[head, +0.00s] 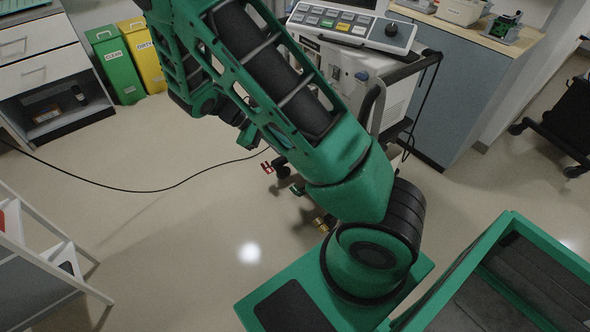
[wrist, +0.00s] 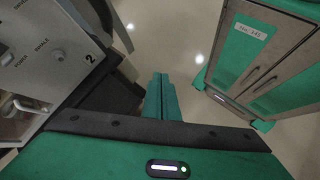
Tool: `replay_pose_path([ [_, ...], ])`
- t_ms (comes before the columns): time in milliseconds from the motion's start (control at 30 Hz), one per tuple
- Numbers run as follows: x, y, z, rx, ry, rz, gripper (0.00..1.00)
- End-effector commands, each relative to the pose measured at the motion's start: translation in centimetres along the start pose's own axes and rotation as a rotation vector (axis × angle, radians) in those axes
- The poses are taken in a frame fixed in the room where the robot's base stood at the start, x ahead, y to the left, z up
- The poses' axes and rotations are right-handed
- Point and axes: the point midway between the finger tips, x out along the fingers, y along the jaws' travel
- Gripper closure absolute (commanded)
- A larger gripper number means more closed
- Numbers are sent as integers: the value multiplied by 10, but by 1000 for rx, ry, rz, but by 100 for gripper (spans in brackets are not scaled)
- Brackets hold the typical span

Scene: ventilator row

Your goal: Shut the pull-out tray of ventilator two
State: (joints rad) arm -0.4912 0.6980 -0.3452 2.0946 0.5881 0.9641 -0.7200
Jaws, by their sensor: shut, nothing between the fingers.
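Ventilator two shows in the wrist view as a grey panel (wrist: 62,62) marked "2" at the left, with knobs and a metal handle. In the head view a pale ventilator (head: 397,98) with a sloped keypad stands behind my arm, partly covered by it. A dark, flat part (wrist: 108,98) lies beside the panel in the wrist view. I cannot tell whether it is the pull-out tray or how far any tray is out. My gripper (wrist: 162,80) is shut and empty, pointing at the floor to the right of the panel.
A black cable (head: 130,190) crosses the floor. Green and yellow bins (head: 117,68) and a drawer cabinet (head: 45,65) stand at the back left. A blue-grey counter (head: 455,95) is behind the ventilator. A white rack (head: 45,262) stands at the left. The middle floor is clear.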

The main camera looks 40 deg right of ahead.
Motion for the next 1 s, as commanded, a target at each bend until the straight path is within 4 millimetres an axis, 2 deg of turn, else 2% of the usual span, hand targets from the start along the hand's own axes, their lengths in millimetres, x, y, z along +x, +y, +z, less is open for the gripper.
replay_pose_path([
  [33, 3, -6, -14, -42, -30, 43, 100],
  [200, 10, -19, -54, -166, -117, 179, 100],
  [600, 37, -58, -136, -440, -345, 522, 100],
  [800, 51, -75, -167, -546, -457, 680, 100],
  [1000, 59, -84, -183, -605, -526, 774, 100],
])
